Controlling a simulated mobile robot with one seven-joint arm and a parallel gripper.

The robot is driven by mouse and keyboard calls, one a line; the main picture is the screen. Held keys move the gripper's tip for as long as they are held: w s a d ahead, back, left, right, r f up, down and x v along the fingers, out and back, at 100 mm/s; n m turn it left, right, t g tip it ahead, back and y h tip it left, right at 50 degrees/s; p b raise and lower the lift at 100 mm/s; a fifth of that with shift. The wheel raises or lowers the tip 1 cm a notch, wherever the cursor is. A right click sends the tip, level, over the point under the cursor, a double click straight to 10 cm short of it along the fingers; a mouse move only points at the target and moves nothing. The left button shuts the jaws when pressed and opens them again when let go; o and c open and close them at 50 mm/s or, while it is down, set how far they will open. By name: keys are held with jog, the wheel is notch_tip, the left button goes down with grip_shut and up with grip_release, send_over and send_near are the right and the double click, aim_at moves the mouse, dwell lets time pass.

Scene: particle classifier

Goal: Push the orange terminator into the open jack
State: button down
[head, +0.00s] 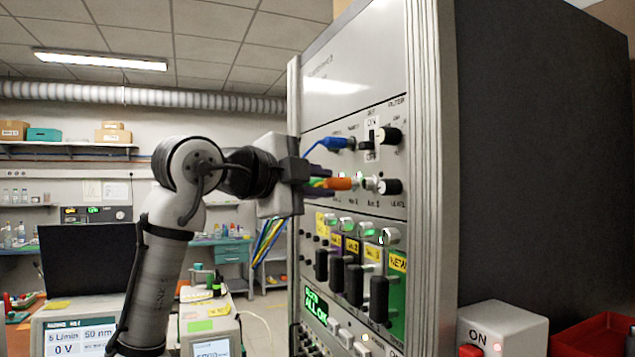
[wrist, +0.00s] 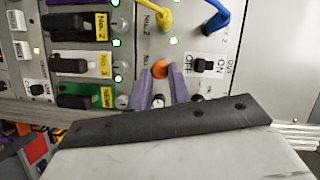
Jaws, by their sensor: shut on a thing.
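My gripper (head: 318,184) is shut on the orange terminator (head: 339,184) and holds it level, its tip pointing right at the upper panel of the rack. In the wrist view the round orange end of the terminator (wrist: 159,69) shows between the two purple fingers (wrist: 160,85). In the head view the terminator's front end is at or very near the panel's row of fittings, beside a silver fitting (head: 370,183). The jack's opening is hidden behind the terminator, and I cannot tell how deep the tip sits.
A blue plug (head: 335,143) is in the panel above my gripper; it also shows in the wrist view (wrist: 216,22), near a yellow plug (wrist: 164,18). A black switch (wrist: 205,66) is close to the fingers. Black-handled modules (head: 354,285) lie below. Loose cables hang behind my gripper.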

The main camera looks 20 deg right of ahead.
aim_at(336, 182)
jog(key=shift+d+p, duration=0.5)
jog(key=shift+d, duration=1)
jog(key=c, duration=1.2)
grip_release()
jog(key=shift+d, duration=0.1)
jog(key=b+v, duration=0.4)
jog(key=v, duration=1)
